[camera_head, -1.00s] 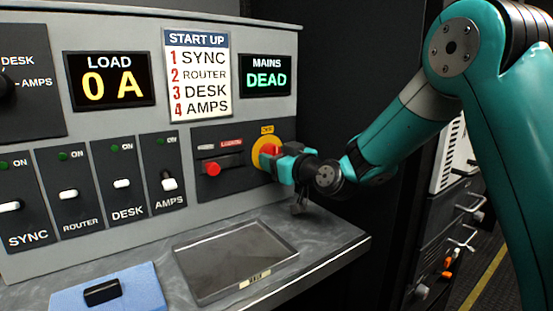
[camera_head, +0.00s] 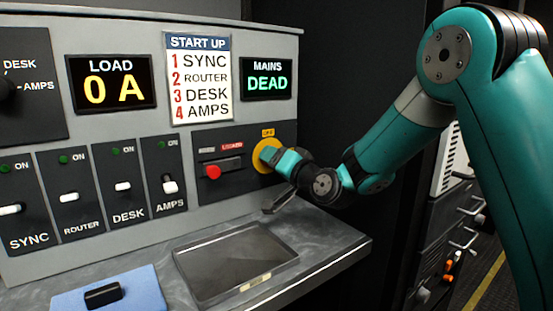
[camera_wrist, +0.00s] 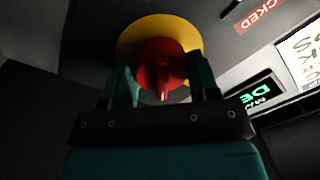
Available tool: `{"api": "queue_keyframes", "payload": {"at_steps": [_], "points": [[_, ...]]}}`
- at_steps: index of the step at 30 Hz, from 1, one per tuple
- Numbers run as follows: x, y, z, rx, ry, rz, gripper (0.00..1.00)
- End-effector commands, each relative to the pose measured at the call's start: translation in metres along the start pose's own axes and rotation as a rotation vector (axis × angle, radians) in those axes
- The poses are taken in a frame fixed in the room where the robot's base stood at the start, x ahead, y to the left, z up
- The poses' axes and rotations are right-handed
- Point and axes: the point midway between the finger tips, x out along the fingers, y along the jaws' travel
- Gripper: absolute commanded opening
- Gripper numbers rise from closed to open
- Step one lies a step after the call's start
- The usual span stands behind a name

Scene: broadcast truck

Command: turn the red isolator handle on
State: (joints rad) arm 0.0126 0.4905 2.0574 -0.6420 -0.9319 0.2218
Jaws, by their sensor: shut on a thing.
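The red isolator handle (camera_wrist: 158,66) sits on a round yellow plate (camera_head: 262,165) at the right end of the panel. In the wrist view the yellow plate (camera_wrist: 140,32) is behind the handle. My gripper (camera_head: 272,155) is at the handle, with one teal finger on each side of it in the wrist view (camera_wrist: 162,85), and is shut on it. In the head view my gripper covers most of the handle. The mains display (camera_head: 266,84) reads DEAD.
Left of the handle is a red knob (camera_head: 213,171) on the same dark plate. A row of switches, including AMPS (camera_head: 169,186), lies further left. The load display (camera_head: 110,89) reads 0 A. A shallow tray (camera_head: 250,283) and a blue pad (camera_head: 135,298) lie on the counter below.

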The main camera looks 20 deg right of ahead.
Motion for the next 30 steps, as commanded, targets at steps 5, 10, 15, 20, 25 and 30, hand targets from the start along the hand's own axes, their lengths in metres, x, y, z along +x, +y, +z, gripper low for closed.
{"api": "queue_keyframes", "payload": {"at_steps": [5, 10, 15, 20, 25, 30], "points": [[-0.0001, -0.0018, -0.0016, 0.167, 0.010, 0.004, 0.31], [0.0000, -0.0023, -0.0018, 0.319, 0.020, 0.007, 0.31], [0.0000, -0.0025, -0.0018, 0.448, 0.029, 0.008, 0.31], [0.0000, -0.0027, -0.0017, 0.541, 0.036, 0.009, 0.31], [0.0000, -0.0020, -0.0010, 0.605, 0.041, 0.010, 0.31], [-0.0001, -0.0018, -0.0007, 0.637, 0.043, 0.009, 0.31]]}}
